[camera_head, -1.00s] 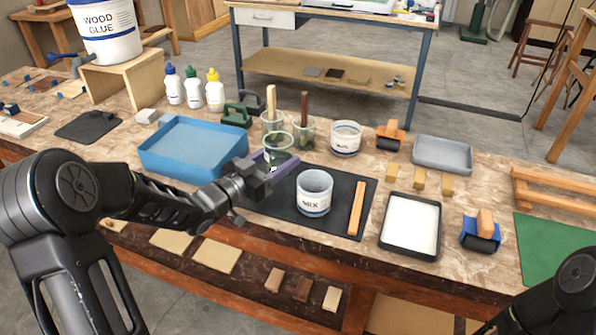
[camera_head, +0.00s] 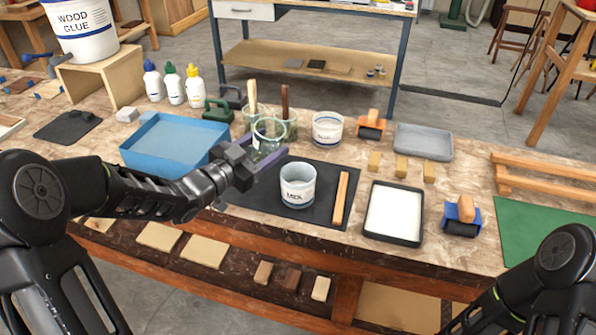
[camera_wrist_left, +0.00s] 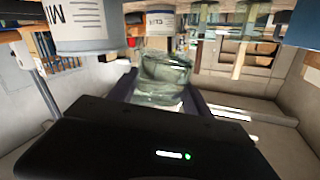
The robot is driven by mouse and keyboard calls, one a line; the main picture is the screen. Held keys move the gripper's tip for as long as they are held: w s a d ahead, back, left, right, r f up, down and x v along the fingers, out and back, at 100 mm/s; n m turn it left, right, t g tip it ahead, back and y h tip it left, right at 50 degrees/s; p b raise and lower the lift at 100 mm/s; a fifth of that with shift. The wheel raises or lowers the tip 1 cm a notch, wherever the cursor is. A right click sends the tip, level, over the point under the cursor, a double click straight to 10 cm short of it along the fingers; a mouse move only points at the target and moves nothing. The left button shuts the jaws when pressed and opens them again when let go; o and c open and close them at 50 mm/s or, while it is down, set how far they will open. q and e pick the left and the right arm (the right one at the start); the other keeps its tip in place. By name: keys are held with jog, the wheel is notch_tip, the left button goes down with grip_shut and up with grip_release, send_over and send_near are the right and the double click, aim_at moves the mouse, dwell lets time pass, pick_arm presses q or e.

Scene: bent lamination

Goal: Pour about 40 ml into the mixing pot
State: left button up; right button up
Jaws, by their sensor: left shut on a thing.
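The mixing pot (camera_head: 297,187), a white pot lettered MIX, stands on the dark mat (camera_head: 325,195). My left gripper (camera_head: 262,158) is shut on a clear glass beaker (camera_head: 268,134), held just behind and left of the pot. In the left wrist view the beaker (camera_wrist_left: 163,78) sits between the fingers, and the pot (camera_wrist_left: 82,22) shows at upper left, inverted. I cannot tell the liquid level in the beaker or see any stream. Only my right arm shows at lower right; its gripper is out of view.
A blue tray (camera_head: 170,145) lies left of the beaker. Jars with brushes (camera_head: 284,123) and a white tub (camera_head: 327,128) stand behind. A wooden stick (camera_head: 341,198) lies right of the pot, then a black-rimmed tray (camera_head: 393,240).

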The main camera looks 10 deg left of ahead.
aim_at(272, 147)
pick_arm(q)
jog(key=d+m, duration=0.1)
jog(key=r+m, duration=0.1)
jog(key=m, duration=0.1)
jog(key=shift+s+d+r, duration=0.2)
jog(key=shift+s+d, duration=0.1)
jog(key=shift+d, duration=0.1)
jog(key=shift+d+f+m+y+b, duration=0.2)
jog(key=shift+f+m+y+b, duration=0.15)
jog(key=shift+b, duration=0.45)
jog(key=shift+s+d+f+m, duration=0.1)
jog(key=shift+d+m, duration=0.1)
jog(key=shift+m, duration=0.05)
jog(key=shift+d+m+b, duration=0.1)
jog(key=shift+m+b, duration=0.2)
jog(key=shift+b, duration=0.05)
jog(key=shift+r+m, duration=0.3)
jog(key=shift+r, duration=0.1)
jog(key=shift+r+m+y, duration=0.25)
jog(key=shift+r+m, duration=0.35)
jog(key=shift+m, duration=0.4)
jog(key=shift+f+m, duration=0.1)
jog(key=shift+m, duration=0.3)
jog(key=shift+f+m+b, duration=0.25)
jog(key=shift+m+b, duration=0.45)
jog(key=shift+b, duration=0.1)
jog(key=shift+s+d, duration=0.1)
jog(key=shift+s, duration=0.05)
